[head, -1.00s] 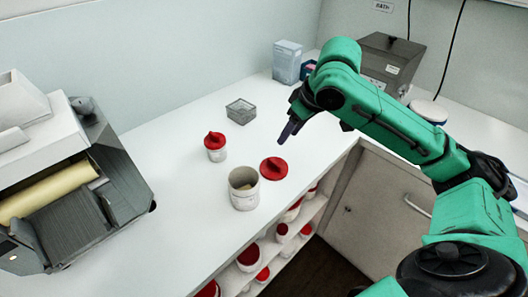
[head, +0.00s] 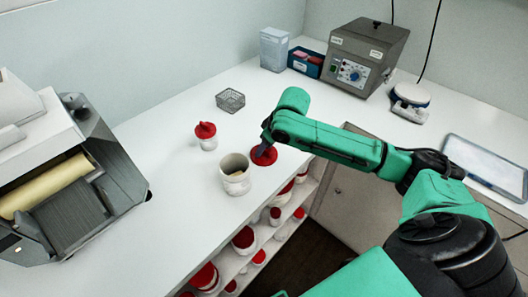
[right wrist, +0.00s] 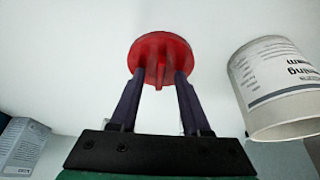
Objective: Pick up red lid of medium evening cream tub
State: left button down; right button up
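The round red lid (head: 269,161) lies on the white counter beside the open white tub (head: 236,187). In the right wrist view the lid (right wrist: 160,43) shows a raised red grip in its middle. The tub (right wrist: 277,80) is at the right there, its label upside down and partly cut off, ending in "ening" and "am". My right gripper (right wrist: 160,76) is open, with its two dark fingertips at the lid, one on each side of the raised grip. A gap shows on both sides of the grip. My left gripper is not in view.
A roller mill (head: 60,185) is at the left. Boxes, a grey device (head: 366,57) and a scale (head: 410,98) are at the back right. Shelves below hold several red-lidded tubs.

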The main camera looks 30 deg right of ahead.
grip_shut()
jog(key=shift+r, duration=0.15)
